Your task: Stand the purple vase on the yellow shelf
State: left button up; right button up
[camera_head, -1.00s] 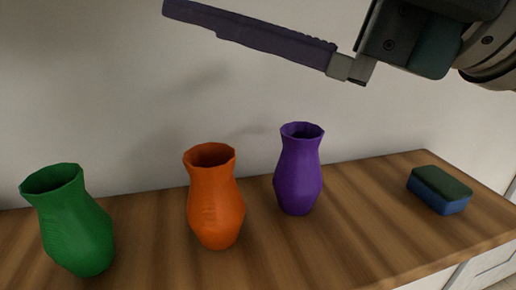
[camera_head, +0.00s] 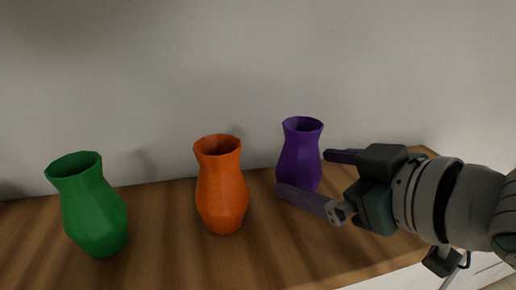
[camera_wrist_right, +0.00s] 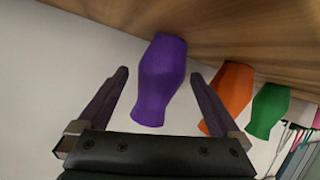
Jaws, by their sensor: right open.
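The purple vase (camera_head: 300,150) stands upright on the wooden top, right of the orange vase, in the head view. My right gripper (camera_head: 302,172) comes in from the right at the vase's body, fingers apart. One finger shows in front of the vase's lower right and the other at its right side. In the right wrist view, the purple vase (camera_wrist_right: 160,80) appears between the two open fingers, with a visible gap on each side. It is not gripped. No yellow shelf shows, and my left gripper is out of view.
An orange vase (camera_head: 221,190) and a green vase (camera_head: 95,210) stand to the left on the wooden top (camera_head: 160,225). A plain wall (camera_head: 150,80) rises behind. My right arm covers the right end of the top.

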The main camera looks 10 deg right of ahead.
aim_at(311, 174)
jog(key=shift+x, duration=1.95)
jog(key=shift+a, duration=0.15)
jog(key=c, duration=1.5)
